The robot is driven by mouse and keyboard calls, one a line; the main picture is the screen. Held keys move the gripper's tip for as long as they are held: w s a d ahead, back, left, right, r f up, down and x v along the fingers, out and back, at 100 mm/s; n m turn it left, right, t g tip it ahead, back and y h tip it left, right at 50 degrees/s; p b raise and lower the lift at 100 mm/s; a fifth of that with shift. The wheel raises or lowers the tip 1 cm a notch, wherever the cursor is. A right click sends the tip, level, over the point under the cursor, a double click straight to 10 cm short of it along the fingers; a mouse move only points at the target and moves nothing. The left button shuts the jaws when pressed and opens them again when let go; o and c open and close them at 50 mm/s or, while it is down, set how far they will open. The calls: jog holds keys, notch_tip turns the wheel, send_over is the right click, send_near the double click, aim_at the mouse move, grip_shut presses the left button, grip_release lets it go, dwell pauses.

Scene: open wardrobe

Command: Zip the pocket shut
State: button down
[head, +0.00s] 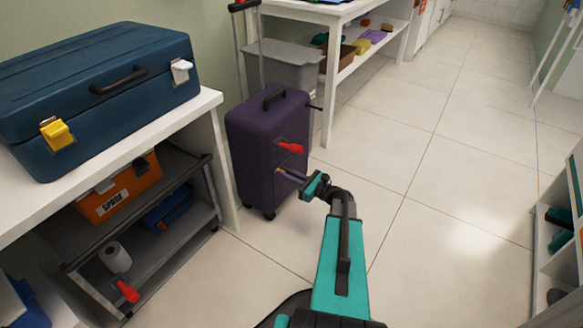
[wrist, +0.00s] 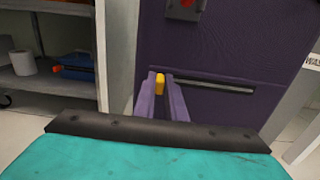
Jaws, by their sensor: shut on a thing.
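A purple suitcase (head: 262,145) stands upright on the floor, its front facing my arm. In the wrist view, its purple front (wrist: 240,50) fills the middle and right. A dark, nearly level zip line (wrist: 215,86) crosses the pocket there. A yellow zip pull (wrist: 159,84) is at the left end of the visible line. My gripper (wrist: 159,79) is shut on the pull, with a purple finger on each side of it. In the head view, my gripper (head: 283,172) reaches the lower front of the suitcase; the pull is not clear there.
A red handle (head: 291,147) sticks out of the suitcase front above my gripper. A white bench (head: 120,135) with a blue toolbox (head: 100,85) stands left, a grey bin (head: 285,68) behind. The tiled floor (head: 440,140) at right is clear.

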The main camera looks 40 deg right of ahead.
jog(key=shift+s+a, duration=0.1)
jog(key=shift+a, duration=0.25)
jog(key=c, duration=1.8)
grip_release()
jog(key=shift+d, duration=0.1)
jog(key=shift+s, duration=0.15)
jog(key=p+v, duration=0.4)
jog(key=v, duration=0.9)
jog(key=shift+s, duration=0.25)
jog(key=shift+d+f, duration=0.1)
